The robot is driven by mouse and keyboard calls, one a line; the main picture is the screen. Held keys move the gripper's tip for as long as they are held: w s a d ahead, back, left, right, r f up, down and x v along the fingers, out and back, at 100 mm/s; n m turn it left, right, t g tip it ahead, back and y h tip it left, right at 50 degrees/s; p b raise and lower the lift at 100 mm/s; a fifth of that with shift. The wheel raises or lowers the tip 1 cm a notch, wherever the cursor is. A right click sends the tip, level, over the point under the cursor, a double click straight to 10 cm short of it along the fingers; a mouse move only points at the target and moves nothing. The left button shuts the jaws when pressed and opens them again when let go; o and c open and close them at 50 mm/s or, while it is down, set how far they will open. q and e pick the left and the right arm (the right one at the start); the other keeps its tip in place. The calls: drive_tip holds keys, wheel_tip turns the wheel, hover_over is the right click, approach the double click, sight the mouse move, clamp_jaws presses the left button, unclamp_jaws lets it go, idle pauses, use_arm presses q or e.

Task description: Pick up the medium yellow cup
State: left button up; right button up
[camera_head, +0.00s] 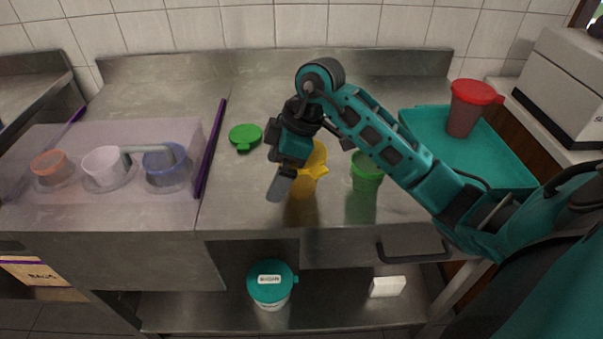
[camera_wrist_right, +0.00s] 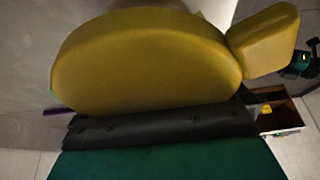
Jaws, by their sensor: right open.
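The yellow cup (camera_head: 316,161) stands on the steel counter, partly hidden behind my right gripper. Its top looks round, with a tab sticking out. In the right wrist view the yellow cup (camera_wrist_right: 145,62) fills the upper middle, very close, with its tab at the right. My right gripper (camera_head: 302,166) is open right at the cup, with a grey finger on the cup's near left side. In the wrist view a dark finger lies across the yellow's lower edge; I cannot tell whether it touches. My left gripper is not in view.
A green cup (camera_head: 367,172) stands close right of the yellow one. A green lid (camera_head: 245,135) lies to the left. A red-lidded cup (camera_head: 464,112) stands on a teal tray (camera_head: 508,171). Several small tubs sit in a clear-covered station (camera_head: 196,131) at left.

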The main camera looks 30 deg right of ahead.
drive_tip(key=c, duration=0.7)
drive_tip(key=shift+r, duration=0.1)
